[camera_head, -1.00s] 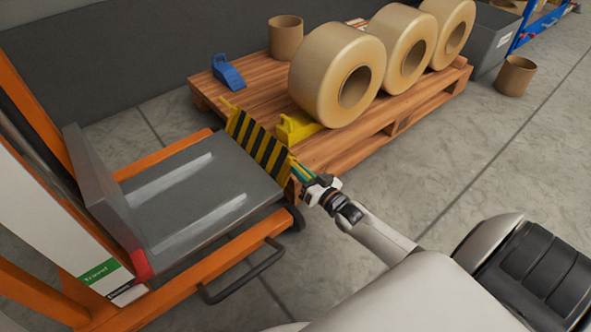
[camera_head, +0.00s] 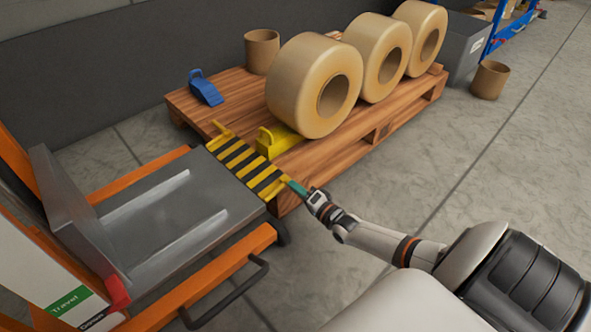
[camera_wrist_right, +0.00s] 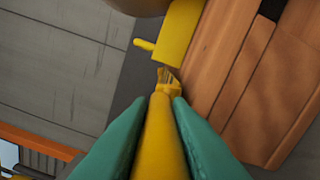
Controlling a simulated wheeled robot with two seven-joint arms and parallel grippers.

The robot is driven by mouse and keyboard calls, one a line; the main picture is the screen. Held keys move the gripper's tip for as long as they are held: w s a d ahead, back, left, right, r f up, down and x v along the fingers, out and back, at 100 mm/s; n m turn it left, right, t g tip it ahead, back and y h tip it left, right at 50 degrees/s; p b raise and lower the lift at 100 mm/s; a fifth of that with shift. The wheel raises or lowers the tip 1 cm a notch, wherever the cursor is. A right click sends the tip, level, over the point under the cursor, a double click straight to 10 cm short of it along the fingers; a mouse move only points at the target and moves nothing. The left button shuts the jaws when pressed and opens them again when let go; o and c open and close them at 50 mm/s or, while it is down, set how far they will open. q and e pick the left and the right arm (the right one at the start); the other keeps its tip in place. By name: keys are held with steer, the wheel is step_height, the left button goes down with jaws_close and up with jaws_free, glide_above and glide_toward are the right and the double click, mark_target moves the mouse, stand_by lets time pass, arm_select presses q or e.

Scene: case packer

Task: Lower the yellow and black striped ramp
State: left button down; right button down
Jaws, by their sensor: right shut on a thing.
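The yellow and black striped ramp (camera_head: 248,168) lies nearly flat at the front edge of the grey lift platform (camera_head: 160,215), bridging toward the wooden pallet (camera_head: 300,160). My right gripper (camera_head: 292,186) is at the ramp's near right corner. In the right wrist view its green fingers (camera_wrist_right: 158,140) are closed around a yellow part of the ramp (camera_wrist_right: 158,120). Whether the ramp's far edge touches the pallet is hard to tell. My left gripper is not in view.
Several large tan rolls, including the nearest one (camera_head: 300,85), stand on the pallet. A yellow wedge (camera_head: 275,142) sits by that roll, and a blue wedge (camera_head: 205,88) lies at the pallet's left. The floor on the right is open around a small tan roll (camera_head: 490,80).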

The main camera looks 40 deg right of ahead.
steer(key=shift+d+f+b, duration=0.15)
steer(key=shift+f+b, duration=0.25)
steer(key=shift+f, duration=0.4)
steer(key=c, duration=1.3)
jaws_free()
